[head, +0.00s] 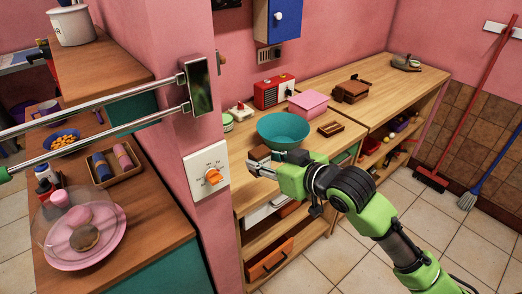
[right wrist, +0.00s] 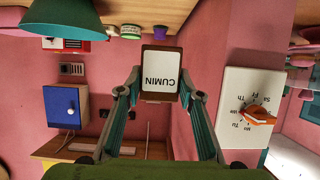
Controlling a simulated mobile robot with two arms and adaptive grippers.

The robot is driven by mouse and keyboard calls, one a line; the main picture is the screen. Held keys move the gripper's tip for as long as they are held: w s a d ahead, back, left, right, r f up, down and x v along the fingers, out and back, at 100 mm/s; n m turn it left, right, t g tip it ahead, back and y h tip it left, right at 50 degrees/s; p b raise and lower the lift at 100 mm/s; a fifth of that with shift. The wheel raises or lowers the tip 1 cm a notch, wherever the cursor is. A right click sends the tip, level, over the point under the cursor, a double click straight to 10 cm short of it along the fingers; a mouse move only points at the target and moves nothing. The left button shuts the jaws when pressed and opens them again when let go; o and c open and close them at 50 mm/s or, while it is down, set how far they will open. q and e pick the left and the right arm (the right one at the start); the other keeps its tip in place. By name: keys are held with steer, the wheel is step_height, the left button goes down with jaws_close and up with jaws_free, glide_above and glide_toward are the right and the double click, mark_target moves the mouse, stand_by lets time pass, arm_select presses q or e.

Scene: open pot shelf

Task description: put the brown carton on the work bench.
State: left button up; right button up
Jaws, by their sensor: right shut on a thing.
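The brown carton (head: 259,153) is small and box-shaped. In the right wrist view, which is upside down, the carton (right wrist: 160,72) shows a white label reading CUMIN. My right gripper (head: 256,166) is shut on it, with a finger on each side (right wrist: 159,93). In the head view the carton is over the near left part of a wooden bench (head: 238,150), just in front of the teal bowl. I cannot tell whether it touches the top. My left gripper is not in view.
The teal bowl (head: 284,130) is right behind the carton. A pink box (head: 308,105), a red radio (head: 272,92) and a small brown tray (head: 331,128) stand farther back. A pink wall end with an orange dial (head: 214,176) is close on the left. A second bench top (head: 385,75) has bare room.

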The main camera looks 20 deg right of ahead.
steer(key=w+f, duration=0.2)
steer(key=w, duration=0.1)
steer(key=w+f, duration=0.3)
steer(key=w, duration=0.1)
steer(key=w+d+f, duration=0.1)
steer(key=w+f, duration=0.2)
steer(key=w, duration=0.1)
steer(key=shift+w+f+p, duration=0.15)
steer(key=shift+w+p, duration=0.05)
steer(key=shift+p, duration=0.1)
steer(key=shift+w+f, duration=0.15)
steer(key=shift+f, duration=0.05)
steer(key=shift+w+f, duration=0.1)
steer(key=shift+f, duration=1.6)
steer(key=shift+f, duration=0.2)
steer(key=o, duration=1.1)
steer(key=shift+r, duration=0.15)
steer(key=v, duration=1.2)
steer(key=shift+r, duration=0.1)
